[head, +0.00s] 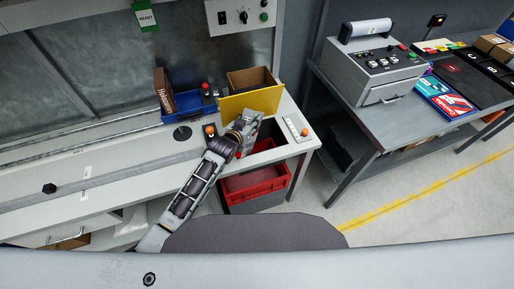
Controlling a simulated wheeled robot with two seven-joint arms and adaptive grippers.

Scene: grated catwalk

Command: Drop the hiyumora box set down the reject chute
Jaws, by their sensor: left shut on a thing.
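My left gripper (238,138) is over the right end of the white bench, shut on a grey printed box (252,121). The box is tilted and partly hidden by the gripper. Its lettering is too small to read, so I cannot confirm that it is the hiyumora box set. A dark opening (266,145) in the bench top lies just right of the gripper, with a red bin (256,185) below; this looks like the reject chute. The held box is beside and above the opening. My right gripper is not in view.
A yellow-fronted bin (262,100) stands close behind the held box. A blue bin (188,104) with a brown box (164,90) is to its left. A button strip (296,128) lies right of the opening. A grey machine (373,68) stands on another table.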

